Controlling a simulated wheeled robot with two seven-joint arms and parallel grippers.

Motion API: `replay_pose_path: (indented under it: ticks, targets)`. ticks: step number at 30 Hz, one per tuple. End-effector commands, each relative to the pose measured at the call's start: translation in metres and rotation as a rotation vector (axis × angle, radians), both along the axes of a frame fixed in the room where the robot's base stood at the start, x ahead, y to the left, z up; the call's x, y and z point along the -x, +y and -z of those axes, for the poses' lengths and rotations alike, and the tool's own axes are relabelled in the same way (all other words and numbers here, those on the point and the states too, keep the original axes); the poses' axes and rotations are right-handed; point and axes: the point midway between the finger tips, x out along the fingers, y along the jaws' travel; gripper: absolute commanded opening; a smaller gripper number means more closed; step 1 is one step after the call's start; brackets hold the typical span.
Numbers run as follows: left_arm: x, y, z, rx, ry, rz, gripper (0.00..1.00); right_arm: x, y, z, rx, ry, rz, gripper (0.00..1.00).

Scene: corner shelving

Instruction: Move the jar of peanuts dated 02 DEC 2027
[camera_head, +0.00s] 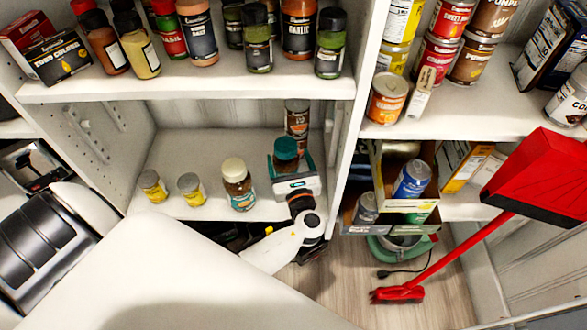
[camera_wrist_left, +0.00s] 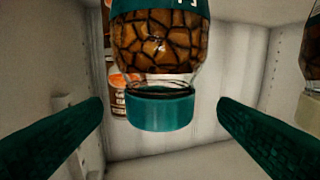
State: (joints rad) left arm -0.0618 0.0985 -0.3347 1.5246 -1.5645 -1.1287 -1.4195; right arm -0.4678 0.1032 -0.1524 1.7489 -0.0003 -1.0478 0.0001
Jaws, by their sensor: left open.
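A jar with a teal lid (camera_head: 286,147) stands at the right of the middle shelf. In the left wrist view it appears upside down as a clear jar of brown nuts (camera_wrist_left: 160,45), its teal lid pointing down. My left gripper (camera_head: 291,164) is open in front of it. Its two teal fingers (camera_wrist_left: 160,108) are spread to either side, with gaps between them and the lid. A similar jar with a cream lid (camera_head: 238,186) stands to the left; its edge shows in the wrist view (camera_wrist_left: 312,65). No date is readable on either jar. My right gripper is not in view.
A brown-labelled container (camera_head: 297,117) stands behind the teal-lidded jar, near the shelf's right wall. The shelf above (camera_head: 190,89) carries spice jars. A red broom and dustpan (camera_head: 535,175) are at the right.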

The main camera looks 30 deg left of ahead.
Motion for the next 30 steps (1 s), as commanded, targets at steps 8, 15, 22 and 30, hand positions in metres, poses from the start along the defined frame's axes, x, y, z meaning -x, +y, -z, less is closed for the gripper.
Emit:
replay_pose_path:
  ticks: [8, 15, 22, 30]
  targets:
    - [-0.033, 0.033, 0.001, -0.001, -0.001, 0.0, 0.83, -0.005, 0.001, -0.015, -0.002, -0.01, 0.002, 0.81]
    - [-0.043, 0.044, 0.0, 0.001, 0.0, 0.001, 0.83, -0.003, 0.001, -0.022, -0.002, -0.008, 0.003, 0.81]
    - [-0.044, 0.044, 0.0, 0.002, 0.001, 0.001, 0.83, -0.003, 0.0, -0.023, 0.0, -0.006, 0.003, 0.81]
    - [-0.044, 0.044, 0.0, 0.002, 0.001, 0.001, 0.47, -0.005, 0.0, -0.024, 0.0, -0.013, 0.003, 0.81]
